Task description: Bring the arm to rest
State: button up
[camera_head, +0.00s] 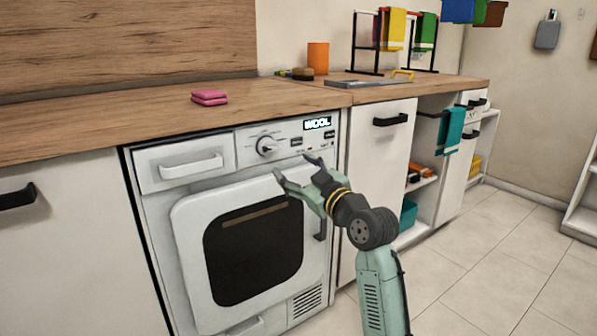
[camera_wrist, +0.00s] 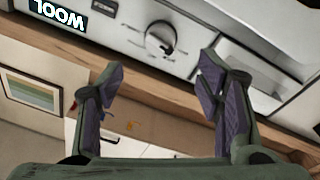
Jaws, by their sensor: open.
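My gripper (camera_head: 295,168) is open and empty in the head view. It is in front of the upper part of a white washer or dryer (camera_head: 182,193), below its control panel. Its two fingers also show in the wrist view (camera_wrist: 160,85), spread apart with nothing between them. The round knob (camera_head: 267,146) sits above and left of the fingertips in the head view. In the wrist view the knob (camera_wrist: 160,39) appears upside down beyond the gap between the fingers. The display (camera_head: 317,123) reads "WOOL". My arm reaches up from the lower right.
An orange cup (camera_head: 318,57) stands farther back. A door handle (camera_head: 320,228) is close to my gripper. Cabinets (camera_head: 378,145) stand to the right. The tiled floor (camera_head: 500,270) at right is clear.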

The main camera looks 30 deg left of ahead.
jog(key=shift+s+d, duration=0.2)
jog(key=shift+d, duration=0.2)
